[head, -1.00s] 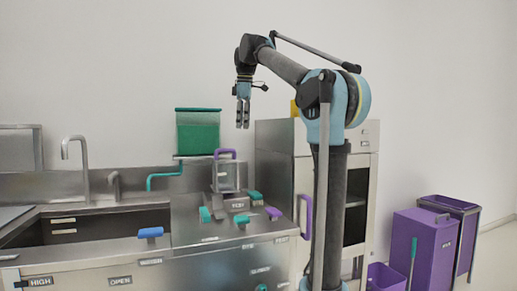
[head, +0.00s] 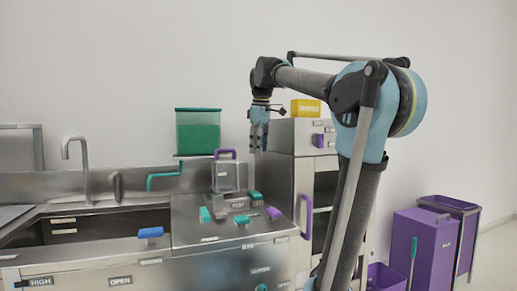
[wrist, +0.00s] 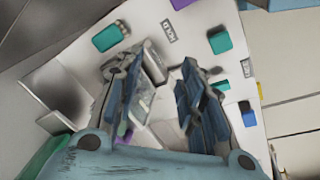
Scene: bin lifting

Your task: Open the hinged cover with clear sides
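The hinged cover (head: 228,178) is a small box with clear sides and a purple handle (head: 225,152) on top. It stands down on the steel counter, left of and below my gripper in the head view. My gripper (head: 258,150) hangs pointing down, apart from the cover. In the wrist view my gripper (wrist: 165,85) has its two fingers spread with a gap between them and holds nothing. A bit of purple (wrist: 122,130) shows by the left finger there; I cannot tell whether it is the handle.
Teal knobs (head: 204,214) and small labels sit on the counter around the cover. A green container (head: 198,131) stands on a shelf behind. A steel cabinet (head: 300,150) with a yellow box (head: 306,108) on top is close to the right. A sink and faucet (head: 75,150) are at left.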

